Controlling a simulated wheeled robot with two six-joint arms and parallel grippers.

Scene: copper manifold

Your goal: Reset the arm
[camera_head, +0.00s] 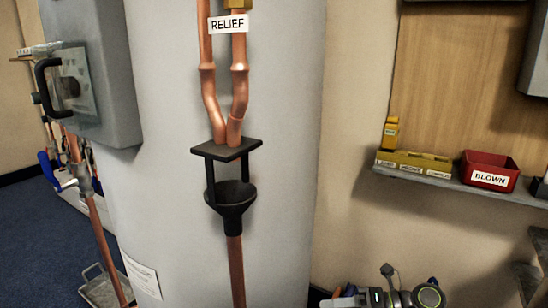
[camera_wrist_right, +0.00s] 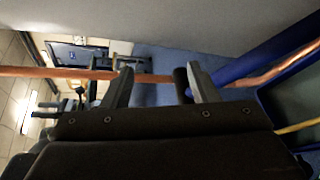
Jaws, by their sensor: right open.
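My right gripper (camera_wrist_right: 158,76) shows in the right wrist view with its two fingers apart. Nothing is clearly held between them. A copper pipe (camera_wrist_right: 60,73) crosses the picture behind the fingers; its distance from them is hard to tell.
A grey cylinder (camera_head: 165,110) carries copper pipes (camera_head: 209,95) with a RELIEF label (camera_head: 229,23) above a black funnel (camera_head: 231,197). A grey box (camera_head: 95,85) is at left. A shelf (camera_head: 450,183) at right holds a red BLOWN bin (camera_head: 490,165) and a yellow rack (camera_head: 415,160).

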